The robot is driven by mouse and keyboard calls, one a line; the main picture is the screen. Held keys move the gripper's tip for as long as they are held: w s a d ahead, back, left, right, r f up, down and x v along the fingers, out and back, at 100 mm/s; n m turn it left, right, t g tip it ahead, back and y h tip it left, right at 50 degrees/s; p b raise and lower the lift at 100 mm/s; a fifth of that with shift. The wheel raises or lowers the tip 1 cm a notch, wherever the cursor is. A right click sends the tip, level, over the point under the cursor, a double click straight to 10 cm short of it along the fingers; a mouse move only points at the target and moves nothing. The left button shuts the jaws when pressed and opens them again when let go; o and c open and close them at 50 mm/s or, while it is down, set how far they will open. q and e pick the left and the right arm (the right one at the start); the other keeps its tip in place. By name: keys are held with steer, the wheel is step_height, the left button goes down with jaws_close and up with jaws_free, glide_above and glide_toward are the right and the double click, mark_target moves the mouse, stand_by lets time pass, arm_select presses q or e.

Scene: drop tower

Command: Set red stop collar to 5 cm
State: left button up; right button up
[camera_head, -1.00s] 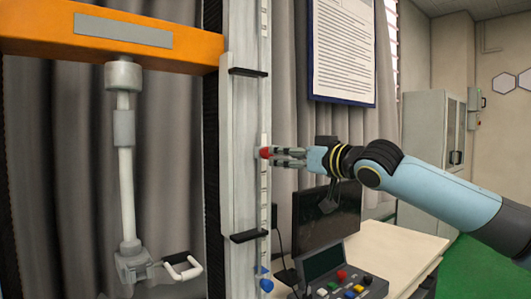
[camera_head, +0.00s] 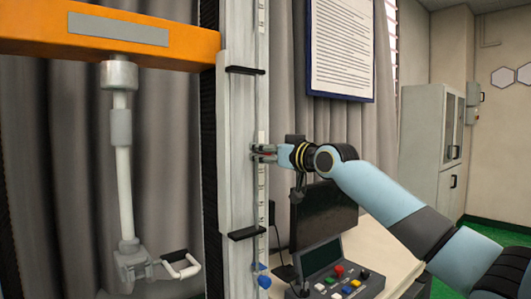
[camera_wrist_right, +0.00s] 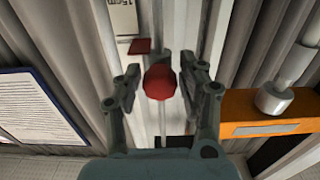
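The red stop collar shows in the right wrist view as a round red knob (camera_wrist_right: 160,83) with a flat red tab (camera_wrist_right: 139,46) beside the white scale strip. A label on that strip reads 15cm (camera_wrist_right: 125,5). My right gripper (camera_head: 262,153) is at the column's scale in the head view. Its open fingers stand on either side of the red knob, with narrow gaps, in the wrist view (camera_wrist_right: 160,80). In the head view the fingers mostly hide the collar. My left gripper is not in view.
A blue collar (camera_head: 264,281) sits lower on the same column (camera_head: 237,150). Black brackets (camera_head: 246,70) stick out from the column. An orange crossbeam (camera_head: 110,38) with a hanging carriage is at left. A monitor (camera_head: 325,215) and button box (camera_head: 335,280) stand below my right arm.

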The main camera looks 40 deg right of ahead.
jaws_close()
steer(key=shift+f, duration=0.1)
step_height(320, 180, down, 15)
steer(key=b, duration=1.1)
steer(key=shift+o, duration=2)
jaws_free()
